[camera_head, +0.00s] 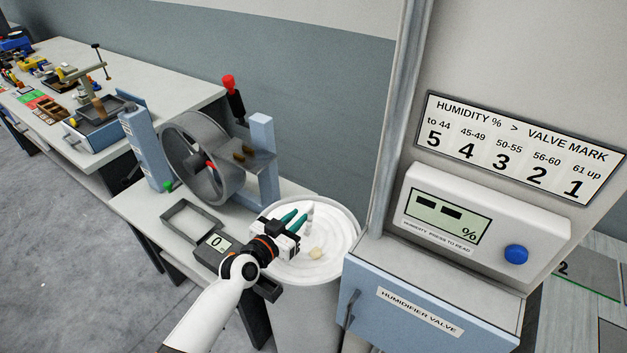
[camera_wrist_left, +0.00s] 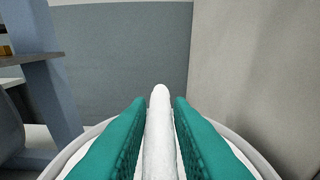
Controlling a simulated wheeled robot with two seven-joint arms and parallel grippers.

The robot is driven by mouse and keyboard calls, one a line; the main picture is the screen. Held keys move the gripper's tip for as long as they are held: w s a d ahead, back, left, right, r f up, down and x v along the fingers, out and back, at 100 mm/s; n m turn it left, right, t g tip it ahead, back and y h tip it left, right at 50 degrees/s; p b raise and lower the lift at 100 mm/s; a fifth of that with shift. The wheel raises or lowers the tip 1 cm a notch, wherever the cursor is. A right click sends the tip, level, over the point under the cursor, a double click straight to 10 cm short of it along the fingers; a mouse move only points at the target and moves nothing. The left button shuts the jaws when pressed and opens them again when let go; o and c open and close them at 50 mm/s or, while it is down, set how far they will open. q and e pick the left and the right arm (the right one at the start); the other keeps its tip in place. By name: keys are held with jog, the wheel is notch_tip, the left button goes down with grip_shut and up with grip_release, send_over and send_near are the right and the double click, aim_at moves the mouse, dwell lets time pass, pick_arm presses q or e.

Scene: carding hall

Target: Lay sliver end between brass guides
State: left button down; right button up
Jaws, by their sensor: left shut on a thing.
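The white sliver end (camera_wrist_left: 158,130) stands upright between the green fingers of my left gripper (camera_wrist_left: 158,108), which is shut on it. In the head view my left gripper (camera_head: 298,216) is over the white can (camera_head: 351,218), and the sliver tip (camera_head: 310,206) shows just past the fingers. Coils of white sliver (camera_head: 335,240) fill the can. The brass guides (camera_head: 243,152) sit on the grey shelf of the drum machine, left of and beyond the gripper, apart from the sliver. My right gripper is not in view.
The drum machine (camera_head: 203,170) with a red-topped handle (camera_head: 230,86) stands on a bench (camera_head: 140,208). A scale (camera_head: 213,247) and an empty frame tray (camera_head: 190,220) are near my left arm. The humidifier valve cabinet (camera_head: 425,310) and humidity meter (camera_head: 485,220) rise right of the can.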

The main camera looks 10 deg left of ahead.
pick_arm(q)
jog(key=shift+r, duration=0.2)
jog(key=s+a+r+n+y+b, duration=0.1)
jog(key=s+r+n+y+b, duration=0.1)
jog(key=s, duration=0.8)
jog(key=s+r+n+t+y+b, duration=0.1)
jog(key=s+r+n+y+b, duration=0.1)
jog(key=s, duration=0.9)
jog(key=shift+a+y+b, duration=0.4)
jog(key=shift+y+b, duration=0.4)
jog(key=shift+b, duration=0.35)
